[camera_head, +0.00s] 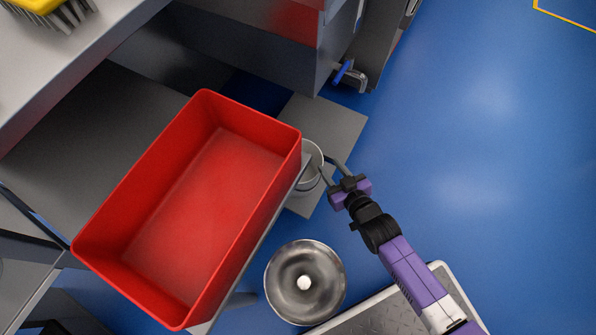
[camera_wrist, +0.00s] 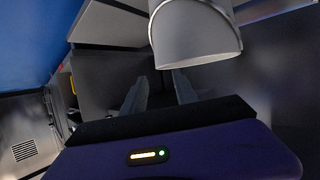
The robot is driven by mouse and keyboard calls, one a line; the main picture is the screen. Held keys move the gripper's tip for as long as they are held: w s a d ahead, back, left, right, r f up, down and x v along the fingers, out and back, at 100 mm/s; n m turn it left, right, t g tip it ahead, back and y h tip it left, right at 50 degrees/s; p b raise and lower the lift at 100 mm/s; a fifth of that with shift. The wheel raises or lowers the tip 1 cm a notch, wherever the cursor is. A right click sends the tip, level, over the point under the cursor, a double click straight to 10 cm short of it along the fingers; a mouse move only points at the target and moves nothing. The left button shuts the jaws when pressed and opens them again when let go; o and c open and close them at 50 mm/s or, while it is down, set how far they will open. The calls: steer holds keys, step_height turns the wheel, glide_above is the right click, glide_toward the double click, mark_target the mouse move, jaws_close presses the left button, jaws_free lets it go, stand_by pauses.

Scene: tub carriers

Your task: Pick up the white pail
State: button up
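The white pail (camera_head: 312,172) stands low beside the right edge of the red tub, which hides part of it in the head view. In the wrist view the pail (camera_wrist: 195,36) fills the top centre, pale and rounded, cut off by the frame's top edge. My gripper (camera_head: 326,165) is at the pail's right side in the head view. In the wrist view its two dark fingers (camera_wrist: 161,82) stand apart with nothing seen held between them, and the pail appears just above their tips. Whether a finger touches the pail, I cannot tell.
The large empty red tub (camera_head: 205,210) lies left of my gripper. A round metal bowl-like object (camera_head: 305,283) is below it. A grey cabinet (camera_head: 265,40) with a blue-handled item (camera_head: 345,72) stands above. Open blue floor (camera_head: 480,160) lies to the right.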

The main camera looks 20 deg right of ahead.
mark_target(314, 148)
steer(key=b+x, duration=0.4)
steer(key=x, duration=0.4)
steer(key=shift+f, duration=0.15)
steer(key=shift+w+f, duration=0.1)
steer(key=shift+w, duration=0.35)
steer(key=c, duration=0.7)
jaws_close()
steer(key=shift+s, duration=0.1)
